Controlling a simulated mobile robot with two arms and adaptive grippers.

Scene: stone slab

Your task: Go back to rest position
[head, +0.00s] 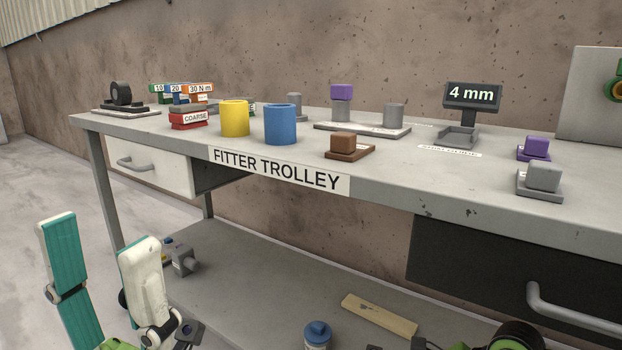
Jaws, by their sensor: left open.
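My left gripper (98,232) is at the lower left of the head view, in front of the trolley's left end and below its top. Its two fingers, one with a teal face and one pale, stand wide apart and point up. Nothing is between them. My right gripper's fingers are not visible. The grey fitter trolley (420,188) stands ahead, with a lower shelf (235,262).
On the top stand a yellow cup (235,118), a blue cup (280,124), a brown block (343,141), purple blocks and a "4 mm" sign (472,95). The left drawer (150,168) looks shut. A wooden strip (379,315) and blue-capped jar (317,335) are low down.

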